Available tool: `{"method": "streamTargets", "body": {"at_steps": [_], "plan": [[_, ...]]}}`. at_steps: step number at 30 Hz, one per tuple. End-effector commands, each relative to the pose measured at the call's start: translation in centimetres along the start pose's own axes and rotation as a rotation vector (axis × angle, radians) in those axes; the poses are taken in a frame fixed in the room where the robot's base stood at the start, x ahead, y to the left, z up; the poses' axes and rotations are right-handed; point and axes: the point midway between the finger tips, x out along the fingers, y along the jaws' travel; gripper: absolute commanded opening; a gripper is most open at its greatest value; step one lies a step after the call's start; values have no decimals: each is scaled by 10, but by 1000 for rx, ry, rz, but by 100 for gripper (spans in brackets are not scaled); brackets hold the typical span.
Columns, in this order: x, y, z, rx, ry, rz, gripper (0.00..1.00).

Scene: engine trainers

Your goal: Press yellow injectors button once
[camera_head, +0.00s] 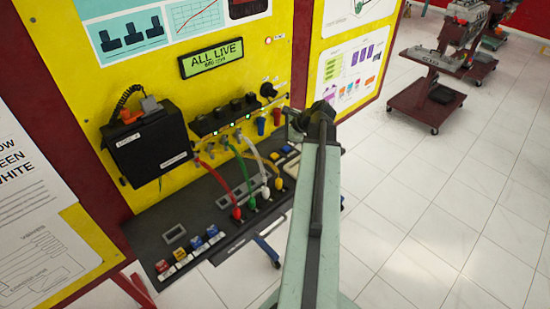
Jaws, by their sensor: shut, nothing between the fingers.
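The sloped black control panel (205,215) juts out below the yellow board. At its right end, beside my arm, is a group of small buttons, including a yellow button (275,156) with a blue one close by. Its label is too small to read, so I cannot tell if it is the injectors button. My arm rises in front of the panel's right end. My gripper's fingers do not show; the arm may hide them.
Red, green, white and yellow-ended cables (240,165) arch over the panel. A black box (148,145) hangs at left. A lit display (211,58) reads "ALL LIVE". The tiled floor (430,190) at right is clear, with a wheeled stand (428,103) farther back.

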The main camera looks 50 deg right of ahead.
Motion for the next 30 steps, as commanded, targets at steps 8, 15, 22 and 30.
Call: {"method": "streamTargets", "body": {"at_steps": [8,15,22,30], "plan": [[34,25,-25,0,0,0,0],[50,36,-37,0,0,0,0],[49,36,-36,0,0,0,0],[48,36,-36,1,0,0,0]]}}
